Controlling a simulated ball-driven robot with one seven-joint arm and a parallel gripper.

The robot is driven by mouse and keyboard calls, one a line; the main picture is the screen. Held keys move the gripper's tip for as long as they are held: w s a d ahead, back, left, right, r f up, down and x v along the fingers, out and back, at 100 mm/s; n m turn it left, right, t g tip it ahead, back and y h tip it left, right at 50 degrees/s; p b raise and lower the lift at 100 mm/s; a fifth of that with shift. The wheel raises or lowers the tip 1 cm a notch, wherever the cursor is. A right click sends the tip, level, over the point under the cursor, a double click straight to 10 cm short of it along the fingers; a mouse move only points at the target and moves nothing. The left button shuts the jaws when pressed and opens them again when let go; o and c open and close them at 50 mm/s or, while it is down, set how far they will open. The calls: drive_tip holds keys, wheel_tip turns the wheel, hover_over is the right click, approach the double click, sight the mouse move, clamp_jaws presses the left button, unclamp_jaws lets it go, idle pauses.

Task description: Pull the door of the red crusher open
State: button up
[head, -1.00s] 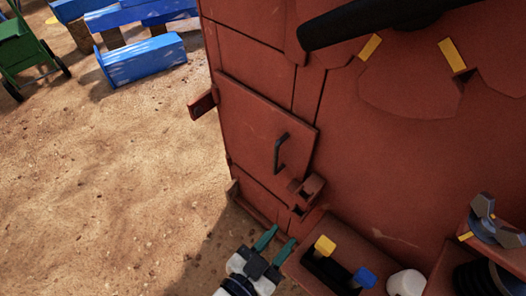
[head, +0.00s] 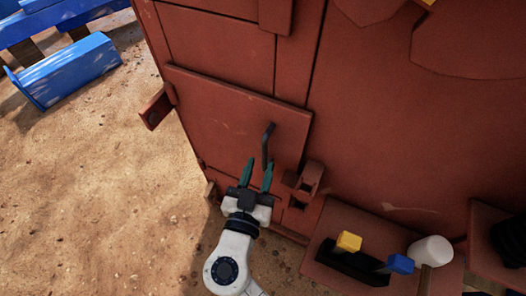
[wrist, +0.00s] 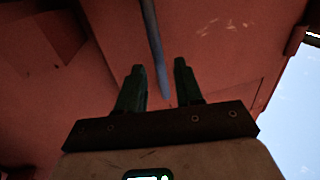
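The red crusher (head: 370,130) fills the right half of the head view. Its door (head: 215,120) is a red panel on the front, lying flat in the crusher's face. A dark upright bar handle (head: 267,146) is on the door's right part. My gripper (head: 259,168) is open in front of the door, with its green fingertips close to the handle's lower end. In the wrist view the handle (wrist: 153,50) runs down toward the gap between the two spread fingers (wrist: 158,72). I cannot tell whether they touch it.
A red latch bracket (head: 306,180) juts out right of the handle. A ledge with a yellow block (head: 348,241), a blue block (head: 400,263) and a white object (head: 430,250) sits lower right. A blue trough (head: 68,70) lies far left. Sandy ground (head: 90,190) at left is clear.

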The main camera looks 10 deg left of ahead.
sight(263, 158)
drive_tip(key=shift+w+d, duration=0.2)
drive_tip(key=shift+w, duration=0.95)
drive_tip(key=shift+w+d, duration=0.15)
drive_tip(key=shift+w, duration=0.95)
clamp_jaws()
